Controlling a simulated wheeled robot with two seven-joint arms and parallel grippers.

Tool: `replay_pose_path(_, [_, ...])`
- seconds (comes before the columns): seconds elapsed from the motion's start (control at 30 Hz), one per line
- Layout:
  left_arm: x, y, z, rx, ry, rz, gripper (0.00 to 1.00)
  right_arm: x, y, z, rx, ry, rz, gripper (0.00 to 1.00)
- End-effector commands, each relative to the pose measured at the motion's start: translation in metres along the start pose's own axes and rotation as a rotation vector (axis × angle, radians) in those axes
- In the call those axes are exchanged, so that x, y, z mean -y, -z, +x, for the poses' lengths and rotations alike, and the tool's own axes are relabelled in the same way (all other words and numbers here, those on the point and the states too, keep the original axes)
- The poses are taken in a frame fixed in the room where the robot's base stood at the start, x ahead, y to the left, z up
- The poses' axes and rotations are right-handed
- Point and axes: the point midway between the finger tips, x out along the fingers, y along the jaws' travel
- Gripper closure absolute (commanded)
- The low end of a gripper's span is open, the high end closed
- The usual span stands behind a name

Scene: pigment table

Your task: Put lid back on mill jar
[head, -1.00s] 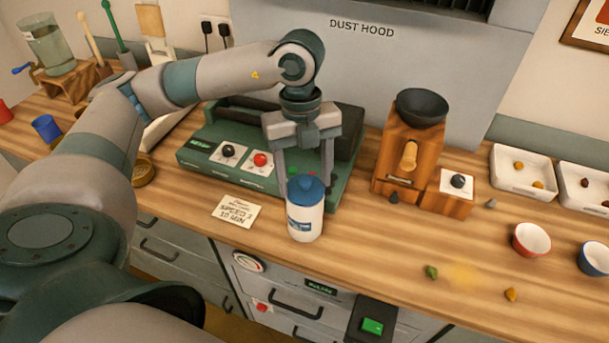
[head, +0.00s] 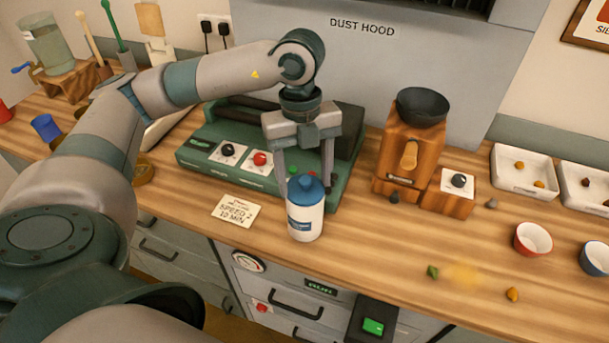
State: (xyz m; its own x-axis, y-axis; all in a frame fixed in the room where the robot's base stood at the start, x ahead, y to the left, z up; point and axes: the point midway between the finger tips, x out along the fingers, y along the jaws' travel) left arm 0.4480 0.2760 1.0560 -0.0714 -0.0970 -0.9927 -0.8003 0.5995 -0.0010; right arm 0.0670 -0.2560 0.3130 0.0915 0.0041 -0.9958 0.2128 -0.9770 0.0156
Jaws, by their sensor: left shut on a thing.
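The white mill jar (head: 305,222) with a blue label stands upright on the wooden counter near its front edge, in front of the green mill. The blue lid (head: 306,188) sits over the jar's mouth and looks level. No gap between lid and jar shows from here. My left gripper (head: 306,183) points down with one finger on each side of the lid and is shut on it. The exact contact of the fingertips is partly hidden behind the lid. My right gripper is not in view.
The green mill (head: 190,155) with knobs stands just behind the jar. A note card (head: 236,210) lies left of it. A wooden grinder (head: 405,160) stands right. White trays (head: 523,172), a red bowl (head: 532,239) and loose pigment lumps lie farther right. Counter right of the jar is clear.

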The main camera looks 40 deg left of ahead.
Motion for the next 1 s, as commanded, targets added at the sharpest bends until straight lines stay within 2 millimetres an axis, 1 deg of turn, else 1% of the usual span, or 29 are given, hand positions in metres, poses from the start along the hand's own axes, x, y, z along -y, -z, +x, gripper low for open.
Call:
replay_pose_path(0.3, [0.0,-0.0001,0.0006,0.0,0.0,0.0,0.62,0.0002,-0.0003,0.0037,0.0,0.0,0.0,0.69])
replay_pose_path(0.7, [0.0001,0.0,0.0002,0.0,0.0,0.0,0.62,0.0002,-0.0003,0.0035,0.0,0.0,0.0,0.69])
replay_pose_path(0.73, [0.0001,0.0,0.0002,0.0,0.0,0.0,0.38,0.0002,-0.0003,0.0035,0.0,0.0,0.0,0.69])
replay_pose_path(0.77, [0.0001,0.0,0.0002,0.0,0.0,0.0,0.31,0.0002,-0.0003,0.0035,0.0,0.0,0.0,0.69])
replay_pose_path(0.8, [0.0001,0.0,0.0002,0.0,0.0,0.0,0.21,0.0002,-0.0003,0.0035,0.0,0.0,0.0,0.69])
replay_pose_path(0.83, [0.0001,-0.0001,0.0002,0.0,0.0,0.0,0.18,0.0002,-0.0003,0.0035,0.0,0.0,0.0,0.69])
replay_pose_path(1.0, [0.0001,0.0,0.0003,0.0,0.0,0.0,0.18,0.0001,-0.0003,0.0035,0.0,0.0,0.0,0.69])
